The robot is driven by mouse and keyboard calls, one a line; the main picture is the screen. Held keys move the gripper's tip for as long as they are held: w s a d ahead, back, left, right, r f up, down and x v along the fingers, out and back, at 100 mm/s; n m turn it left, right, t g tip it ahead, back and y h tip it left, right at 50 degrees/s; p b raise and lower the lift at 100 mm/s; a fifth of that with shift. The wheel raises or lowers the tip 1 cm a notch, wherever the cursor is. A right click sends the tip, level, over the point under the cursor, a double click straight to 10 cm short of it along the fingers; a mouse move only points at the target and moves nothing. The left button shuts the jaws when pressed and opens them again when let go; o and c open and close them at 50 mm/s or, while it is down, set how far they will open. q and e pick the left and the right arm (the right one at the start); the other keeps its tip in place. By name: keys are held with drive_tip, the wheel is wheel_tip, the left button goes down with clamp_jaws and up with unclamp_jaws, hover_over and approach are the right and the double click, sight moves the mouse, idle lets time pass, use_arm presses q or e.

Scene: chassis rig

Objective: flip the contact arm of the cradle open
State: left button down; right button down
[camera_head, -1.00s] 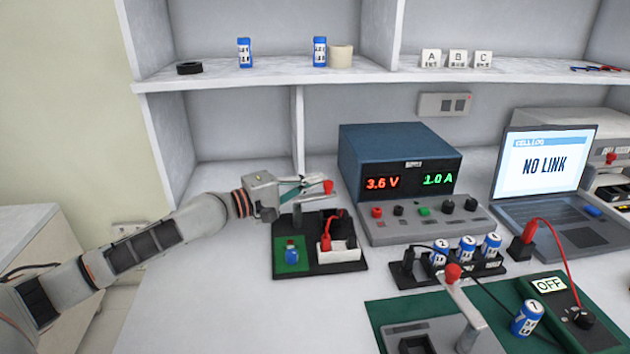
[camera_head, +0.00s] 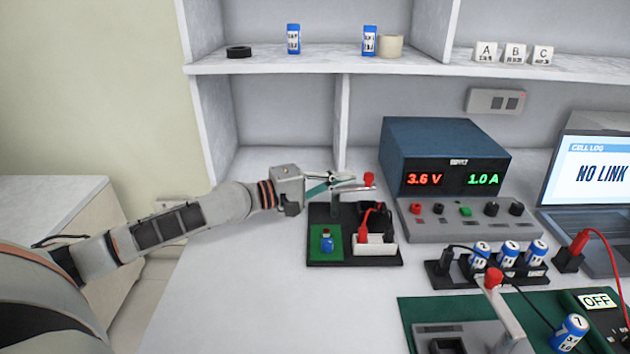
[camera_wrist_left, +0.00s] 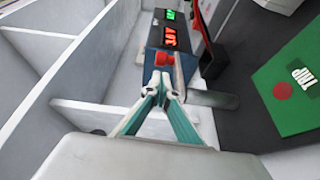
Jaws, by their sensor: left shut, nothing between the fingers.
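A black board (camera_head: 375,256) on the bench carries a post with a grey contact arm (camera_head: 349,189). The arm lies roughly level and ends in a red knob (camera_head: 369,179). My left gripper (camera_head: 353,179) is shut and empty, just left of the knob and close above the arm. In the left wrist view its closed fingertips (camera_wrist_left: 163,88) point at the red knob (camera_wrist_left: 164,58); I cannot tell whether they touch it. A second, grey cradle (camera_head: 430,331) at the front has a tilted arm (camera_head: 508,310) with a red knob (camera_head: 493,278). My right gripper is out of view.
A blue power supply (camera_head: 447,150) stands behind right. A black rack (camera_head: 485,274) holds several blue cells. The bench left of the board is clear.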

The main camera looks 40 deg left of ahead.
use_arm(q)
drive_tip(key=v, duration=0.8)
drive_tip(key=shift+s+a+r, duration=0.2)
drive_tip(key=shift+s+r, duration=0.15)
drive_tip(key=shift+r, duration=0.05)
idle(0.3)
